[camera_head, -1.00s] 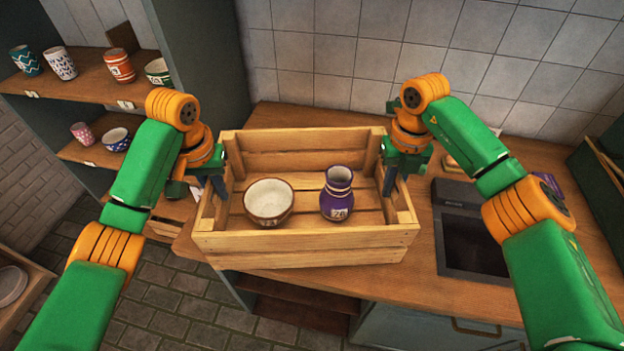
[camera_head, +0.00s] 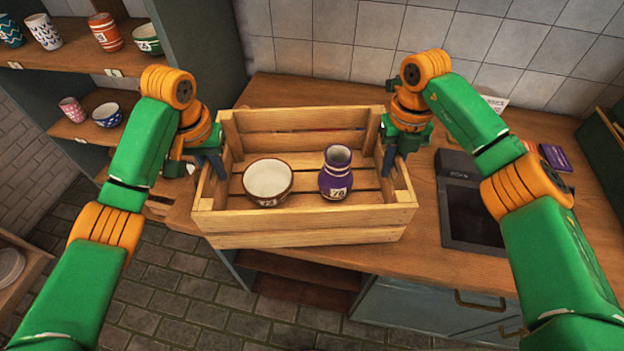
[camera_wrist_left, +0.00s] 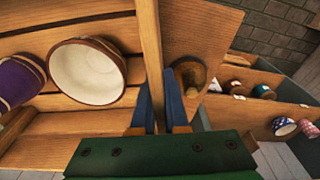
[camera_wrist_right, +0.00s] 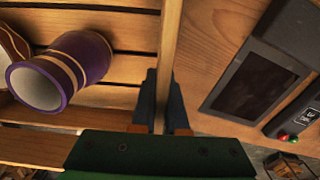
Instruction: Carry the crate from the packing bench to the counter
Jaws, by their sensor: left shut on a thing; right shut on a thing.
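The slatted wooden crate (camera_head: 305,222) is level over the front part of the wooden counter (camera_head: 440,275). I cannot tell whether its base touches the counter. Inside stand a white bowl with a brown rim (camera_head: 267,180) and a purple vase (camera_head: 336,175), both upright. My left gripper (camera_head: 210,162) is shut on the crate's left end wall; the left wrist view shows its fingers (camera_wrist_left: 157,108) on both sides of that wall. My right gripper (camera_head: 392,160) is shut on the right end wall, also seen between the fingers (camera_wrist_right: 161,108) in the right wrist view.
A dark flat-screened device (camera_head: 475,215) sits on the counter right of the crate. A purple box (camera_head: 554,158) lies behind it. Shelves (camera_head: 75,70) with several painted cups stand at the left. A tiled wall (camera_head: 350,45) closes off the back.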

